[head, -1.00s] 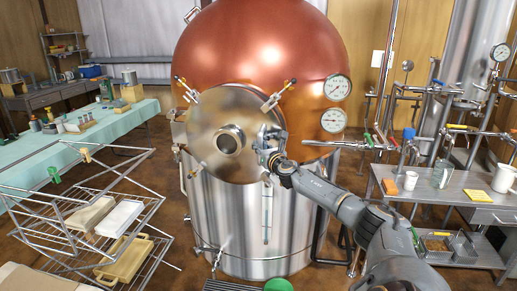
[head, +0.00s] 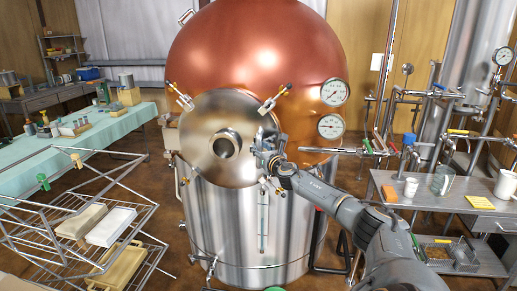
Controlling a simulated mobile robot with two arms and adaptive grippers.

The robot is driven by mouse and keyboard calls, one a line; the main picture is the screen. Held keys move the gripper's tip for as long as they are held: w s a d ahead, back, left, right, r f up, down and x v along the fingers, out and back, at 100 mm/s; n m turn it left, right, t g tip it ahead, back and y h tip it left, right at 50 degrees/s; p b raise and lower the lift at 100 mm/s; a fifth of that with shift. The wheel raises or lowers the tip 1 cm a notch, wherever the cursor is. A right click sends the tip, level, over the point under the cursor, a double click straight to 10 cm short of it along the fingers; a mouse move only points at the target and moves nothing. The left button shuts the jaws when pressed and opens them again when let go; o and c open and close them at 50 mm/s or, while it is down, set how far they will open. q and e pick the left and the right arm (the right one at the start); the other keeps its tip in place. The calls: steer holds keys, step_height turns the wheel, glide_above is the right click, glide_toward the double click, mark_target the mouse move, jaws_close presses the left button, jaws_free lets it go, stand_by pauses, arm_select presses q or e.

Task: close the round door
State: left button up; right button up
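The round door (head: 205,125) is a polished metal disc with a round fitting at its centre. It faces me on the front of a large still with a copper dome (head: 255,55) and a steel lower body (head: 235,230). The door looks close to its opening, but I cannot tell whether it sits flush. Clamps with brass-coloured ends show around its rim. My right gripper (head: 267,148) is at the door's right edge. I cannot tell whether it touches the door, or whether its fingers are open or shut. My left gripper is out of view.
A wire rack (head: 150,262) with trays stands at the lower left, near a cloth-covered table (head: 75,150). Two gauges (head: 334,92) are on the still's right. Pipes and a metal bench (head: 430,205) with mugs stand at the right.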

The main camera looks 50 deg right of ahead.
steer(key=shift+s, duration=0.15)
steer(key=shift+a+r, duration=0.1)
steer(key=shift+a, duration=0.1)
steer(key=shift+s+a, duration=0.2)
steer(key=shift+s, duration=0.15)
steer(key=v, duration=1.1)
stand_by(0.7)
